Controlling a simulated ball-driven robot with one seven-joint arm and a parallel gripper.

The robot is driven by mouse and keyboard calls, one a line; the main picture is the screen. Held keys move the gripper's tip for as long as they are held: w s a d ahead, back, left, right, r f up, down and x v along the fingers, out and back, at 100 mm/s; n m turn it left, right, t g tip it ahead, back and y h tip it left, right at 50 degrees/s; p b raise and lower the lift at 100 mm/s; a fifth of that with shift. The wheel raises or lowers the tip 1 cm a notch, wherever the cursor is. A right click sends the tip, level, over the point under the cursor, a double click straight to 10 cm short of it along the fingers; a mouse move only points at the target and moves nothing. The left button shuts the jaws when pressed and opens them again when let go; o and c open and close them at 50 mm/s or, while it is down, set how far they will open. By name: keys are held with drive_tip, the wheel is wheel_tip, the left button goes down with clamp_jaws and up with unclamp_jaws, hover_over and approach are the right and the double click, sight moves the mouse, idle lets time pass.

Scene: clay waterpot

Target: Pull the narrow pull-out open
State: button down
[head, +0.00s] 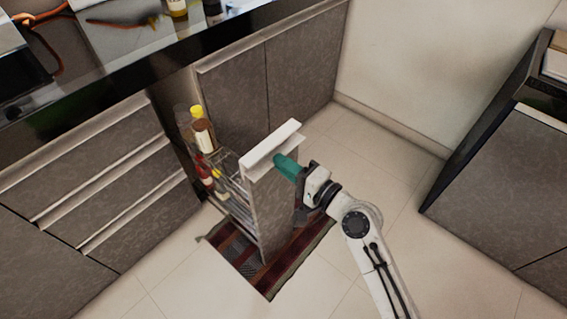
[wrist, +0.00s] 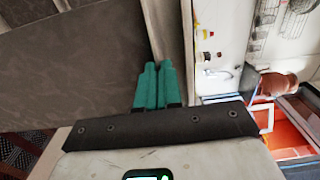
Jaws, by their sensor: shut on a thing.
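The narrow pull-out (head: 273,212) stands well out from the cabinet row in the head view, with its wire shelves of bottles and jars (head: 203,137) exposed behind its tall grey front. A pale handle strip (head: 271,142) runs along the top of that front. My gripper (head: 277,160) has its green fingers close together at this strip, shut on it. In the wrist view the green fingers (wrist: 158,70) lie against the handle strip (wrist: 176,35), beside the grey front panel (wrist: 75,65). The exact contact between the fingertips is hidden.
A striped rug (head: 285,262) lies under the pull-out. Drawers (head: 110,175) are on the left and closed cabinet doors (head: 300,75) behind. A dark counter (head: 130,65) runs above. Another cabinet (head: 500,185) stands at the right. Open tiled floor (head: 400,265) lies between.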

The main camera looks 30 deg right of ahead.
drive_tip(key=c, duration=1.3)
unclamp_jaws()
drive_tip(key=v, duration=1.1)
drive_tip(key=shift+b, duration=0.45)
drive_tip(key=shift+w, duration=0.1)
drive_tip(key=s+a+f+n+g+y, duration=0.1)
drive_tip(key=s+a+f+n+g, duration=0.1)
drive_tip(key=f+n+g, duration=0.25)
drive_tip(key=s+a+f+n+g, duration=0.3)
drive_tip(key=f+n+g, duration=0.1)
drive_tip(key=f+n, duration=0.15)
drive_tip(key=s+d+f+n+g+h, duration=0.2)
drive_tip(key=s+d+g+h, duration=0.15)
drive_tip(key=s, duration=0.25)
drive_tip(key=s+d+f+n+g+h, duration=0.2)
drive_tip(key=s+n+g+h, duration=0.15)
drive_tip(key=s, duration=0.25)
wheel_tip(320, 180, up, 21)
drive_tip(key=y+p, duration=0.1)
drive_tip(key=p, duration=2)
drive_tip(key=shift+w+m+g+p, duration=0.2)
drive_tip(key=shift+m+g+p, duration=0.15)
drive_tip(key=shift+m+g, duration=0.1)
